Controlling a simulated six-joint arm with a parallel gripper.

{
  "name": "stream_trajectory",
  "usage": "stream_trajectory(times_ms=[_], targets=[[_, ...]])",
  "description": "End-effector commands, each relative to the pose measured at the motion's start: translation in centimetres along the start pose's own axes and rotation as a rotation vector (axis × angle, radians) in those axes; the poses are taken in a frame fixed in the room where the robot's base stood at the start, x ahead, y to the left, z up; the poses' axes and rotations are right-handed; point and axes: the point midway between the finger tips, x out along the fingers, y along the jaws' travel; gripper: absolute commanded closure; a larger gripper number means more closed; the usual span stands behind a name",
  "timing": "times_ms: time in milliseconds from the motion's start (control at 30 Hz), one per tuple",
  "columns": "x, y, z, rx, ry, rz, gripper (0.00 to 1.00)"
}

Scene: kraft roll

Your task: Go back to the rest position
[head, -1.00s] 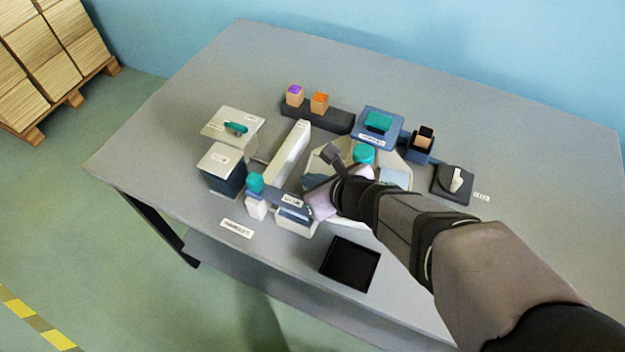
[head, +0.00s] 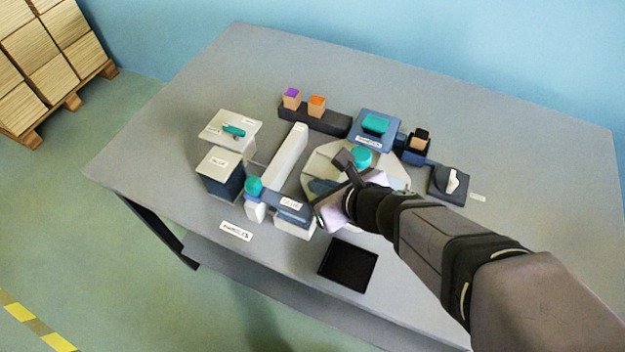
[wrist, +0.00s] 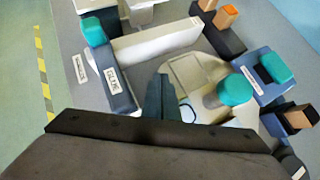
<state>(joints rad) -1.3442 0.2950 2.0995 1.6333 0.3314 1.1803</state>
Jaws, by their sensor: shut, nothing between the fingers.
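My gripper (head: 322,187) is over the pale round-cornered plate (head: 398,178) in the middle of the table. Its dark fingers (wrist: 165,97) are together and empty in the wrist view. A teal knob (head: 361,155) stands on the plate, beyond the gripper, and also shows in the wrist view (wrist: 235,90). My wrist hides part of the plate. I cannot tell exactly how high the fingers are above it.
Left of the gripper are a long pale bar (head: 285,155), a labelled box with a teal top (head: 254,187) and a lidded bin (head: 220,172). A dark rack (head: 330,121) holds purple-topped and orange-topped blocks. A black tray (head: 348,265) lies at the front. The table's far left is clear.

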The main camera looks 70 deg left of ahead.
Motion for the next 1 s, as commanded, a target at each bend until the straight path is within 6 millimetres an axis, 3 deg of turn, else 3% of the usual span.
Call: stream_trajectory(times_ms=[200,467,667,867,1000], targets=[[-2.1,0.0,0.1,0.0,-0.001,-0.001,1.0],[-2.3,0.0,0.0,0.0,0.001,0.0,1.0],[-3.9,-2.1,-0.9,-0.069,0.019,-0.021,1.0],[-9.4,-7.7,-4.8,-0.311,0.11,-0.066,1.0],[-15.3,-11.5,-9.9,-0.543,0.23,-0.067,1.0]])
